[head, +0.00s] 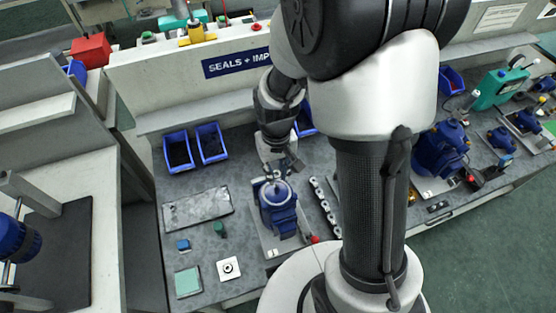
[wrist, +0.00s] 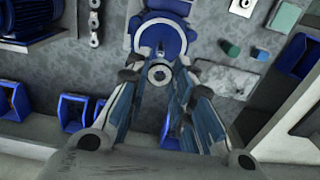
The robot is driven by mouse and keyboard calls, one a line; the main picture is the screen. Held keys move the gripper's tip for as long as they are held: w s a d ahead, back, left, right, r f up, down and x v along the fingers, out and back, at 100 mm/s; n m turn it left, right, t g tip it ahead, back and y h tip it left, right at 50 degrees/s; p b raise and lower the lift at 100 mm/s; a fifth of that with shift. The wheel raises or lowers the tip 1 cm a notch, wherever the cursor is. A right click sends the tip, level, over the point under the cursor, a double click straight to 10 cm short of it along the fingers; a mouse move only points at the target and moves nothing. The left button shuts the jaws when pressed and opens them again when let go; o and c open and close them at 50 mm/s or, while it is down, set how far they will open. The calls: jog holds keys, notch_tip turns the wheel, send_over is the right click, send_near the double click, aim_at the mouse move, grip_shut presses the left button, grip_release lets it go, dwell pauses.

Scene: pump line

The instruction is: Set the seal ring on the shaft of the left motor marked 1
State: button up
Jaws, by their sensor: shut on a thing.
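The blue motor (head: 278,208) stands on a light plate on the bench, its round top facing up. A small tag lies at the plate's front edge, but its number is too small to read. My gripper (head: 279,168) is at the motor's back end in the head view, pointing down. In the wrist view my gripper (wrist: 158,82) has its two fingers closed on either side of a small grey ring with a dark centre, the seal ring (wrist: 158,73). The ring shows against the edge of the motor (wrist: 163,38). I cannot tell whether it touches the shaft, which is hidden.
Blue bins (head: 178,152) stand along the back of the bench. A grey slab (head: 197,207), a green block (head: 188,282), and a white square (head: 229,268) with a dark round centre lie left of the motor. A chain-like metal strip (head: 325,205) lies to its right.

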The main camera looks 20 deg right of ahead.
aim_at(277, 193)
jog(key=shift+a+f+b, duration=0.1)
jog(key=shift+f+b, duration=0.25)
jog(key=shift+f, duration=0.05)
jog(key=shift+c, duration=0.2)
notch_tip(277, 193, down, 8)
jog(key=b, duration=0.6)
jog(key=shift+f+b, duration=0.2)
jog(key=shift+b, duration=0.15)
jog(key=shift+f, duration=0.15)
dwell(0.3)
jog(key=o, duration=1)
jog(key=shift+o, duration=0.2)
jog(key=o, duration=0.6)
jog(key=shift+c, duration=0.2)
